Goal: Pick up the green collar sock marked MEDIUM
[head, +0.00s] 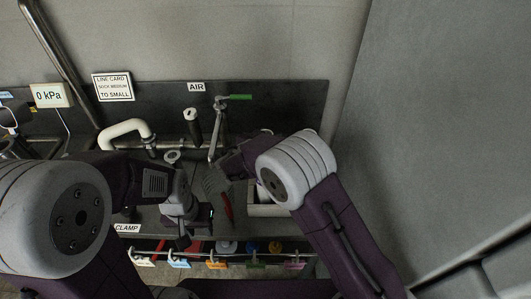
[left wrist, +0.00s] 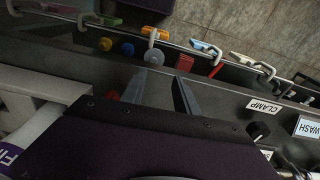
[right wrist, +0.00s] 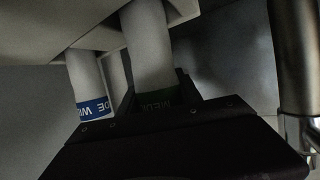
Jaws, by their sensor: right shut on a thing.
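The green collar sock (right wrist: 149,50) shows in the right wrist view as a white tube with a dark green band, partly in shadow, with part of the word MEDIUM readable. My right gripper (right wrist: 156,92) is shut on it, a finger on either side of the tube at the band. In the head view the right gripper is mostly hidden behind its own arm. My left gripper (left wrist: 158,88) is open and empty near the hook rail; in the head view it is above the bench front (head: 187,222).
A white sock with a blue band (right wrist: 88,85) stands left of the held one. A pale box (head: 268,211) sits partly behind my right arm. A rail with coloured tags (head: 217,264) runs along the front. A red-handled brush-like tool (head: 226,206) lies between the arms.

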